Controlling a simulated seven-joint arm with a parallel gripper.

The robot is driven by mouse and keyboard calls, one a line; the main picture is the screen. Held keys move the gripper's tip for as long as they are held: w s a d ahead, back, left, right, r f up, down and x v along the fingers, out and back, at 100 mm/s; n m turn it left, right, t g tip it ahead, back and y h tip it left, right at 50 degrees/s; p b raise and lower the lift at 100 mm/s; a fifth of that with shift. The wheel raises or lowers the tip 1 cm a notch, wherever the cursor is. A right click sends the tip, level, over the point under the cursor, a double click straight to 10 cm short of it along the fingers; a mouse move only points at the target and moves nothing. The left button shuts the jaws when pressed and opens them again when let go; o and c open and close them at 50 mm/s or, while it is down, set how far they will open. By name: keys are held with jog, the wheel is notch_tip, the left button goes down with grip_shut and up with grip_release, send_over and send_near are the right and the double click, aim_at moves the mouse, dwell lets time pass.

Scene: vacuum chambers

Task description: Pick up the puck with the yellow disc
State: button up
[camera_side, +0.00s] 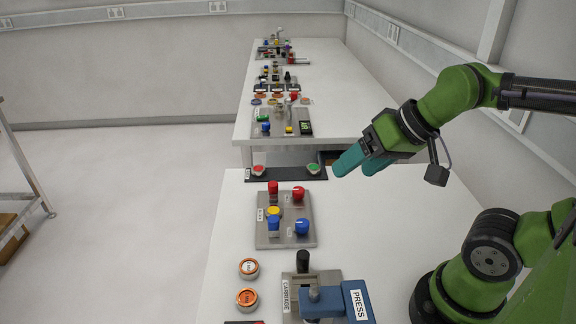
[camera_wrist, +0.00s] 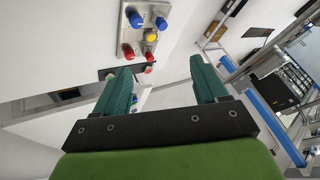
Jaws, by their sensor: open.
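My gripper (camera_side: 354,165) is open and empty, held in the air to the right of the near bench's panel. Its two teal fingers stand apart in the wrist view (camera_wrist: 161,70). Two round pucks, an upper one (camera_side: 248,268) and a lower one (camera_side: 246,299), lie at the near bench's left edge, with orange and pale tops. Several small pucks (camera_side: 272,101) sit on the far bench, too small to tell which has a yellow disc. A yellow round part (camera_side: 273,211) sits on the panel and shows in the wrist view (camera_wrist: 152,35); it looks like a button.
The panel (camera_side: 262,241) carries red and blue knobs. A dark strip (camera_side: 288,174) with a red and a green button lies behind it. A carriage fixture (camera_side: 328,276) and a blue press (camera_side: 357,300) stand at the front.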

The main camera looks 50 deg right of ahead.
jog(key=s+d+r+m+h, duration=0.2)
jog(key=d+r+m+h, duration=0.7)
jog(key=d+r+m, duration=0.85)
jog(key=n+g+y, duration=0.7)
jog(key=n, duration=0.3)
send_over(273, 209)
notch_tip(273, 209, down, 34)
jog(key=shift+w+f, duration=0.1)
jog(key=shift+w, duration=0.05)
jog(key=shift+s+f, duration=0.15)
jog(key=shift+f, duration=1.4)
jog(key=shift+s+f, duration=0.15)
jog(key=shift+f, duration=1.35)
